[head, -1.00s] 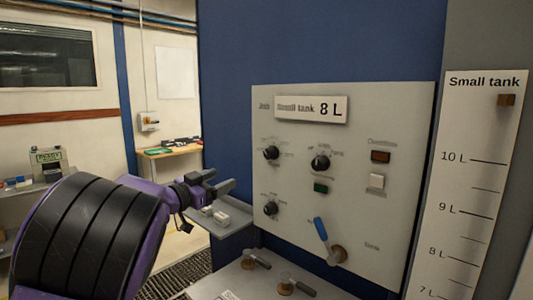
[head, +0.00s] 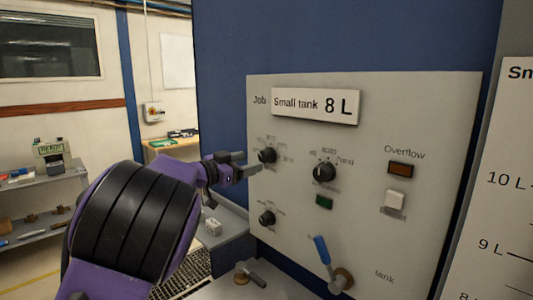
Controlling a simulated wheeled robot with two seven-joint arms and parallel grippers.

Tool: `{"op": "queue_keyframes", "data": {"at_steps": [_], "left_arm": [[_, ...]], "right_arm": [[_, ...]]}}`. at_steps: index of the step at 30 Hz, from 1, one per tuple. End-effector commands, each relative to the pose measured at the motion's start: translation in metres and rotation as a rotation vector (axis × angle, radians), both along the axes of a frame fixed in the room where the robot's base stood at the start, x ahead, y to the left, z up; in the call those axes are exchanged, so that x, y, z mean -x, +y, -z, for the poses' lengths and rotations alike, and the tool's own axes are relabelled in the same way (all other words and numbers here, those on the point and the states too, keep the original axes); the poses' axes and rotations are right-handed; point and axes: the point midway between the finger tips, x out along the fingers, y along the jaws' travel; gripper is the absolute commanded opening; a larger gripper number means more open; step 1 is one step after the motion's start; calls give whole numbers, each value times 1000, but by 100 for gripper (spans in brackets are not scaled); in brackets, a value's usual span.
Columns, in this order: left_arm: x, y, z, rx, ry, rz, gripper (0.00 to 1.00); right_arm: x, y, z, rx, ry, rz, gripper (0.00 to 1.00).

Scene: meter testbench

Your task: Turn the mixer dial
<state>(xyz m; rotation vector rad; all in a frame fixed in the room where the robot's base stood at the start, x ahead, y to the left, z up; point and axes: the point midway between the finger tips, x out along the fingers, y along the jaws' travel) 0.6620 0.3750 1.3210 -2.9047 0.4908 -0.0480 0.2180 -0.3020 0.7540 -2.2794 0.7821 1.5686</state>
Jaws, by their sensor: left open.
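The grey control panel (head: 430,130) carries three black dials: an upper left dial (head: 267,156), an upper middle dial (head: 325,172) and a lower left dial (head: 267,218). Their small labels are too blurred to tell for sure which one is the mixer dial. My left gripper (head: 247,163) is open and empty, its two fingers pointing right toward the upper left dial. The fingertips are close to that dial; I cannot tell whether they touch it. My right gripper is out of view.
A level scale (head: 505,200) stands at the right. Another valve (head: 250,274) sits below.

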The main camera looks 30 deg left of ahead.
Motion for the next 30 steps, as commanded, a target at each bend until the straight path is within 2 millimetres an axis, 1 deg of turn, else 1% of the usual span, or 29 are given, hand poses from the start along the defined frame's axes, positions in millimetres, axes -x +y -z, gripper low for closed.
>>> {"op": "queue_keyframes", "data": {"at_steps": [1,6,9,13,20,23,24,25,26,30], "left_arm": [[-11,-3,-6,-1,2,0,69],[-45,-14,-5,0,2,-1,69],[-59,-19,-4,0,1,-1,69],[-68,-23,-1,2,1,-1,69],[-70,-25,0,1,-1,0,69],[-70,-25,0,1,-1,0,40],[-70,-25,0,1,0,1,27],[-70,-25,0,1,0,1,17],[-70,-25,0,1,0,1,13],[-70,-25,0,0,-1,1,13]], "right_arm": [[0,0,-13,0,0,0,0],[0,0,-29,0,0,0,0],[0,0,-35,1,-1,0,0],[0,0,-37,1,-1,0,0],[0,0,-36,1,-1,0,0],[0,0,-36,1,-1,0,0],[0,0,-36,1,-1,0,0],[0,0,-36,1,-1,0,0],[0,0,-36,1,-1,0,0],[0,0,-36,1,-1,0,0]]}}
